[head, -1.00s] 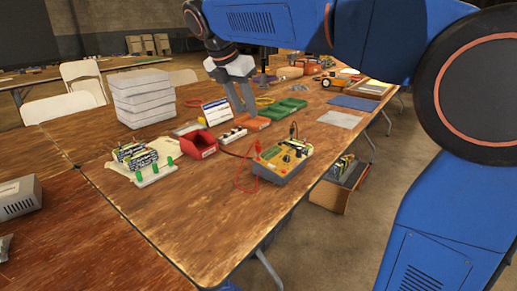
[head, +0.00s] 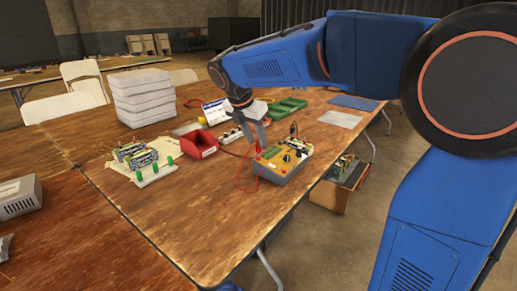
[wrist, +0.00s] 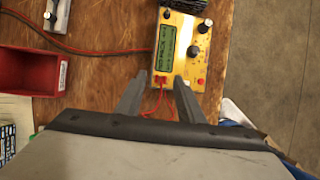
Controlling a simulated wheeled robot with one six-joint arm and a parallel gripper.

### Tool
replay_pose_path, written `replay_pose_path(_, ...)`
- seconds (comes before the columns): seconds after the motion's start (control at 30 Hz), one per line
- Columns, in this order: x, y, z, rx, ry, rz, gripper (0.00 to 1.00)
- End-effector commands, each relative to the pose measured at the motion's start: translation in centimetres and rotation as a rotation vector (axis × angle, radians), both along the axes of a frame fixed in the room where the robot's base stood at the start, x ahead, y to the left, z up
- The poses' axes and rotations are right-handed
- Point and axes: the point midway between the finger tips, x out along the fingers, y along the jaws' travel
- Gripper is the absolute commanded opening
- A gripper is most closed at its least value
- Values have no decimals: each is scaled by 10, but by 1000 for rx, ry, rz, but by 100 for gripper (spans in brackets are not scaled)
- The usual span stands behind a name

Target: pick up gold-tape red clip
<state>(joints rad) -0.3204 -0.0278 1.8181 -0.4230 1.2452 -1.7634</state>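The red clip (head: 258,148) is a small red shape at the left edge of the yellow charger (head: 290,160), on a red lead that loops down onto the table. I cannot make out gold tape on it. In the wrist view a small red piece, which looks like the clip (wrist: 160,79), shows at the charger's near edge, between the fingertips. My gripper (head: 257,139) points down just above the clip. In the wrist view my gripper (wrist: 158,80) has its fingers apart, with nothing visibly pinched. The fingers partly cover the clip's surroundings.
A red bin (head: 199,143) stands left of the charger. A white strip with knobs (head: 230,134) lies behind it. A dark cable and red lead cross nearby. The table's front edge is close; wood in front of the bin is clear.

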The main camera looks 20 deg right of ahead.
Motion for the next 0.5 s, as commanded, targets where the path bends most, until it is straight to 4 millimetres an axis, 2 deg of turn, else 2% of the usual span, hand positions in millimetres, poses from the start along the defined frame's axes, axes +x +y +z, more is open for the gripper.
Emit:
replay_pose_path(0.2, 5, -9, -23, 0, 0, -1, 35)
replay_pose_path(0.5, 6, -9, -26, 0, 0, 0, 35)
